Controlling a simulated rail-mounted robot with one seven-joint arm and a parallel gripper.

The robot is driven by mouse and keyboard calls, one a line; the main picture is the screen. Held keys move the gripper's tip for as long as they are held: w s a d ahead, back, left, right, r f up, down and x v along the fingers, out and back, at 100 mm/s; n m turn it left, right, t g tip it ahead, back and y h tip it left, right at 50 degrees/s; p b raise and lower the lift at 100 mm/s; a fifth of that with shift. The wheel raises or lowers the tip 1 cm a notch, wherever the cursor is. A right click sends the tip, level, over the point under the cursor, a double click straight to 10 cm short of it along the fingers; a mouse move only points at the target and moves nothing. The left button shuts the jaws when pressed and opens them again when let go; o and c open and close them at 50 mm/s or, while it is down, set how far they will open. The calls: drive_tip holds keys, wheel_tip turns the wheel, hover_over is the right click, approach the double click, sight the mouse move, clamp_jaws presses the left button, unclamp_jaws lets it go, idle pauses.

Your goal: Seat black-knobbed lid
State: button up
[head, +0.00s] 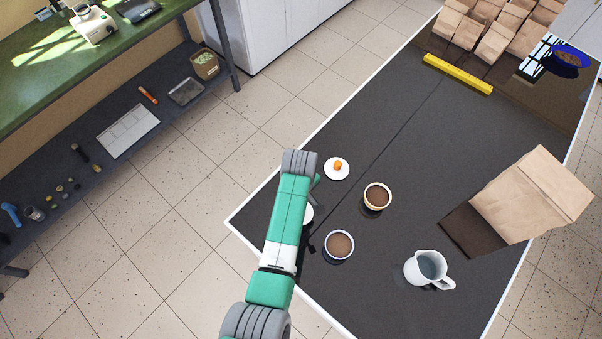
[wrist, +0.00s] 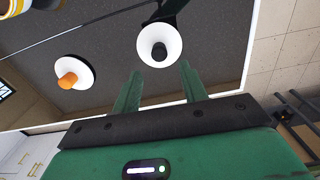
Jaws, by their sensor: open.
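The black-knobbed lid (wrist: 146,52) is a white disc with a dark knob, lying on the dark table. In the wrist view it lies just beyond the fingertips of my gripper (wrist: 161,70), roughly centred between them. The gripper is open and empty. In the head view my arm hides most of this lid, leaving a white edge (head: 309,215). A bowl of brown contents with a pale, dark-edged rim (head: 339,245) stands near it. Another bowl with a yellowish rim (head: 377,197) stands farther right. Neither bowl has a lid on it.
An orange-knobbed white lid (head: 337,169) lies close to my arm; the wrist view shows it left of the fingers (wrist: 84,72). A white pitcher (head: 430,270) and a large paper bag (head: 530,195) stand to the right. A yellow bar (head: 457,74) crosses the table farther back.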

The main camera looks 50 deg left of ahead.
wheel_tip(320, 180, down, 8)
drive_tip(key=b, duration=0.6)
drive_tip(key=shift+r+b, duration=0.25)
drive_tip(key=shift+b, duration=0.15)
drive_tip(key=shift+r+p, duration=0.3)
drive_tip(key=shift+c, duration=1.1)
clamp_jaws()
drive_tip(key=shift+r+p, duration=2.75)
drive_tip(key=shift+r, duration=0.15)
drive_tip(key=shift+r, duration=0.1)
drive_tip(key=shift+r+p, duration=0.55)
drive_tip(key=shift+p, duration=0.15)
drive_tip(key=shift+f, duration=0.15)
